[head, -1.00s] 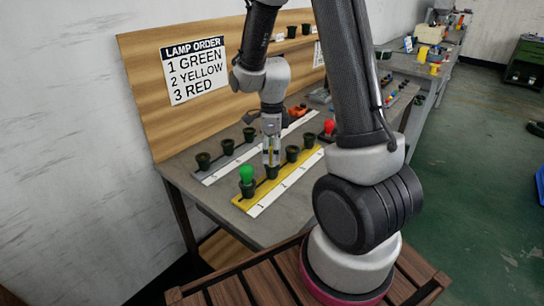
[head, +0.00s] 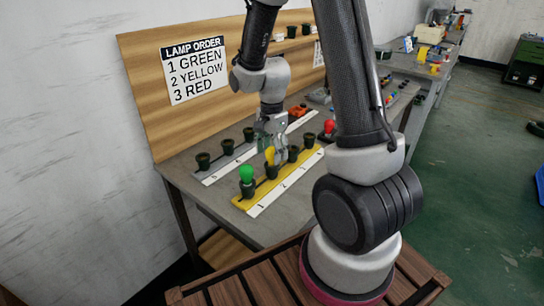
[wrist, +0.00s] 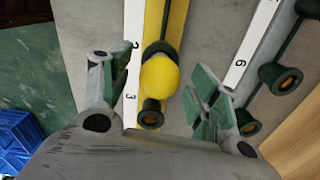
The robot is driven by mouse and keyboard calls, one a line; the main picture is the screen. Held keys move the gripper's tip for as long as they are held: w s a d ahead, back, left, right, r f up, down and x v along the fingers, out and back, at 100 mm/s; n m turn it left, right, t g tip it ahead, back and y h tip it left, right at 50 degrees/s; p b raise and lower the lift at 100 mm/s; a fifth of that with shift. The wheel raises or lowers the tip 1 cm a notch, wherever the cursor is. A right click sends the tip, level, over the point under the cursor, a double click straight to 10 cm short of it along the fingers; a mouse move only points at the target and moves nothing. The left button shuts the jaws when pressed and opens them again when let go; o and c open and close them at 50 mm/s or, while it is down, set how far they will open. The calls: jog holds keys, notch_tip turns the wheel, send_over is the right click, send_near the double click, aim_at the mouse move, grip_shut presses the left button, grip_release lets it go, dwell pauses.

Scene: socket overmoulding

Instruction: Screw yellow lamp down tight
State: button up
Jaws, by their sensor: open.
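The yellow lamp (head: 270,156) stands in the second black socket (head: 272,171) of the yellow strip (head: 240,206). It also shows in the wrist view (wrist: 160,76), where it covers most of its socket. Whether it is seated fully I cannot tell. My gripper (head: 270,150) is open around and just above the yellow lamp, its fingers apart on either side and not touching it in the wrist view (wrist: 165,92). The green lamp (head: 246,174) stands upright in the first socket of the same strip.
Empty sockets (head: 293,153) stand on the yellow strip, and several more on the grey strip (head: 212,178) behind. A lamp order sign (head: 195,71) hangs on the wooden back board.

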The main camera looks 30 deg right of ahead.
jog(key=n, duration=0.6)
jog(key=shift+n, duration=0.4)
jog(key=n, duration=0.7)
jog(key=shift+c, duration=0.3)
jog(key=c, duration=0.9)
jog(key=m, duration=0.4)
jog(key=shift+m, duration=0.4)
